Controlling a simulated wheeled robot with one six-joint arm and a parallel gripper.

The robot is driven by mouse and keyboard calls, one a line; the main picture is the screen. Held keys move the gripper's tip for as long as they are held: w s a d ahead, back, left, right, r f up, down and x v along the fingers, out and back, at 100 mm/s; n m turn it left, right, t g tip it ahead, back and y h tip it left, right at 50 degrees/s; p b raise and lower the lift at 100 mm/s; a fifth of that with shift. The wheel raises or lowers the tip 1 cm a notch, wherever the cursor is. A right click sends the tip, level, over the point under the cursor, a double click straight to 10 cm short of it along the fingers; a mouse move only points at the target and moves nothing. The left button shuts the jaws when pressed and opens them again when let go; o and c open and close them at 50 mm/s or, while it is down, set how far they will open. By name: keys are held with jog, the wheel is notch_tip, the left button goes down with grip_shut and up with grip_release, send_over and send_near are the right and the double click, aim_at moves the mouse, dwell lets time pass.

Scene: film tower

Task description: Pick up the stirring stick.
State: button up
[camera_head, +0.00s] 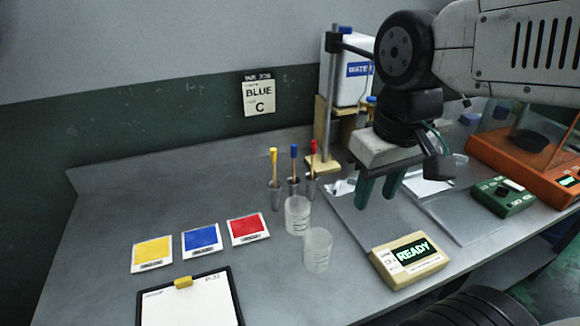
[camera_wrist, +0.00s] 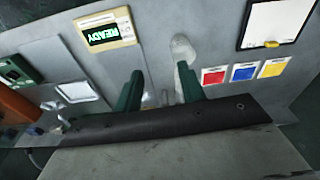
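Three upright sticks with coloured tops stand in small dark metal cups in the head view: a yellow-topped stick (camera_head: 273,158), a blue-topped stick (camera_head: 294,155) and a red-topped stick (camera_head: 313,152). I cannot tell whether one of these is the stirring stick; no other stick shows clearly. My gripper (camera_head: 379,192) hangs above the bench to the right of the sticks, its two green fingers pointing down. The wrist view also shows my gripper (camera_wrist: 160,84), with its fingers apart and nothing clearly held between them.
Two clear beakers (camera_head: 298,215) (camera_head: 317,250) stand in front of the cups. Yellow (camera_head: 152,252), blue (camera_head: 201,237) and red (camera_head: 248,227) cards lie left, behind a clipboard (camera_head: 190,303). A READY device (camera_head: 408,262) sits front right. A stand with a water container (camera_head: 345,80) rises behind.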

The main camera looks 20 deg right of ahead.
jog(key=w+a+n, duration=0.1)
jog(key=w+n, duration=0.2)
jog(key=w, duration=1.3)
jog(key=n+g, duration=0.1)
jog(key=n, duration=0.1)
send_over(294, 158)
jog(key=f, duration=0.3)
jog(key=shift+w+f, duration=0.45)
jog(key=shift+f, duration=0.1)
notch_tip(294, 158, down, 7)
jog(key=shift+d+f, duration=0.15)
jog(key=shift+f, duration=0.05)
grip_shut()
